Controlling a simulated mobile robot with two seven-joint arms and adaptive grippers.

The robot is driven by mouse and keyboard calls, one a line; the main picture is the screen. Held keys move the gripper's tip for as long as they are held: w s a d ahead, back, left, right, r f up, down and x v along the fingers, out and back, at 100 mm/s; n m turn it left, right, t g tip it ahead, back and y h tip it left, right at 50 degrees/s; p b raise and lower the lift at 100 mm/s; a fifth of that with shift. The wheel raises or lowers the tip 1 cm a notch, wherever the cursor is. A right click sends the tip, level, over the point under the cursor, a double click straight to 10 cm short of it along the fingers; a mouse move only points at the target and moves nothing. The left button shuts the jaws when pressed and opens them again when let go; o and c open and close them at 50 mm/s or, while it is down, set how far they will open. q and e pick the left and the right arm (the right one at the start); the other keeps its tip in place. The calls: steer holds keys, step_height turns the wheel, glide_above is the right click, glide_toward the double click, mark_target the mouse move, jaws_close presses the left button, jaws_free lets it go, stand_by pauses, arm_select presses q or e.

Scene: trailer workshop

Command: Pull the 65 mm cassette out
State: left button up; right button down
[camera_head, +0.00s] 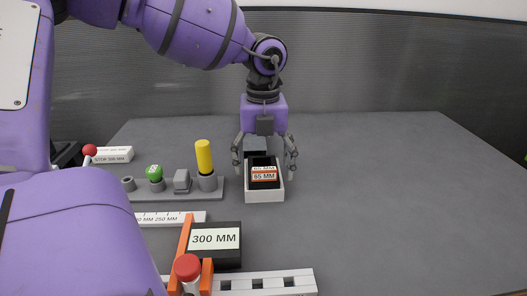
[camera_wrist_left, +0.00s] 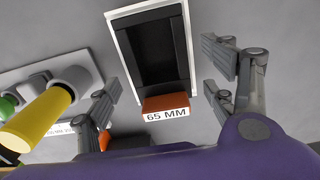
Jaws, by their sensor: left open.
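The 65 mm cassette (camera_head: 264,175) has an orange front with a "65 MM" label and a dark body, and it sits in a white open-topped holder (camera_head: 265,196). In the left wrist view its orange labelled end (camera_wrist_left: 166,106) is at the near end of the white holder (camera_wrist_left: 113,57). My left gripper (camera_head: 265,170) is open, pointing down, with its fingers on either side of the holder. In the wrist view the fingers stand apart from the holder's sides. My right gripper is not in view.
Left of the holder stands a grey rack (camera_head: 172,191) with a yellow cylinder (camera_head: 204,157) and a green-topped piece (camera_head: 154,172). A black "300 MM" block (camera_head: 214,257) and a white slotted rail (camera_head: 262,284) lie nearer. The table's right side is clear.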

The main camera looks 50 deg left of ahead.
arm_select(q)
steer(key=shift+f, duration=0.35)
steer(key=shift+c, duration=0.8)
steer(key=c, duration=1.4)
steer(key=o, duration=0.9)
steer(key=c, duration=0.7)
steer(key=shift+r, duration=0.1)
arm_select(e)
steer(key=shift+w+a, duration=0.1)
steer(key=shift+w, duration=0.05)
arm_select(q)
steer(key=shift+r, duration=0.4)
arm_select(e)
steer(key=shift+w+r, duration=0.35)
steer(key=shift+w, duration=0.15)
arm_select(q)
steer(key=shift+r, duration=0.25)
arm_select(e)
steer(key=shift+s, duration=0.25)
